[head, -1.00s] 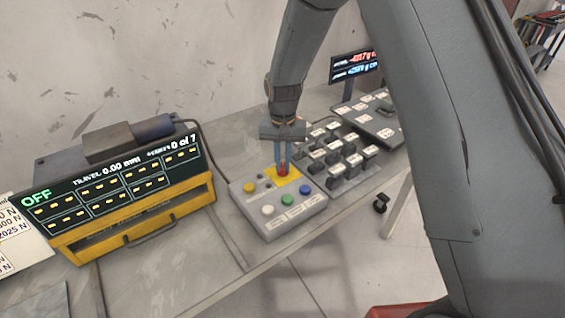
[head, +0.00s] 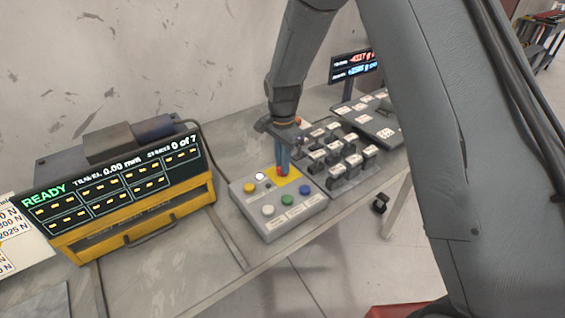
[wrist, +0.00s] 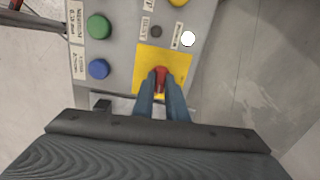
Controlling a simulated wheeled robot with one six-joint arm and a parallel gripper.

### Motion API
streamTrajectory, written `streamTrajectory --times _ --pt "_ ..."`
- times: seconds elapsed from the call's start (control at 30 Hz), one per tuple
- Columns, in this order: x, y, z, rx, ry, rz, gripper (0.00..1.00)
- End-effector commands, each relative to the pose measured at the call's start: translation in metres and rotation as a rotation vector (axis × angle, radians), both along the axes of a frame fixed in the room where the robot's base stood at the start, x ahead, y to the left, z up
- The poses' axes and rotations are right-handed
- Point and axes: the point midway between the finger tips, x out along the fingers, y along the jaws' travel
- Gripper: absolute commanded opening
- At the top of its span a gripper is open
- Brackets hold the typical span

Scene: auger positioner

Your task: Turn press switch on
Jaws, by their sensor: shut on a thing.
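The control box (head: 250,209) stands on the bench with several coloured buttons. Its red switch (wrist: 161,76) sits on a yellow plate (wrist: 148,59). My gripper (head: 283,168) points down at the plate, and its two blue fingers are shut on the red switch, which also shows in the head view (head: 283,171). The fingers hide part of the switch. A round lamp (wrist: 188,39) on the box glows white and also shows in the head view (head: 260,176). The press display (head: 120,178) at the left reads READY, 0.00 mm travel and 0 of 7.
A green button (head: 287,201), a blue button (head: 305,188) and a white button (head: 268,210) are close to my fingers. A rack of dark blocks (head: 345,160) stands just right of the box. Bare bench lies between the press and the box.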

Motion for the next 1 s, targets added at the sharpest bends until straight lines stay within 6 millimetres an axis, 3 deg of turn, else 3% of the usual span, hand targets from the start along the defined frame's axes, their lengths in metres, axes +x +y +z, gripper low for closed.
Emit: streamTrajectory --times 0.7,0.73,0.83,1.0 --pt "0.0008 0.0004 0.001 0.001 -0.002 -0.074 0.0" --pt "0.0008 0.0004 0.001 0.001 -0.002 -0.074 0.16" --pt "0.0007 0.0003 0.0008 0.001 -0.002 -0.074 0.31" --pt "0.0004 0.0001 0.0004 0.001 -0.001 -0.073 0.31"
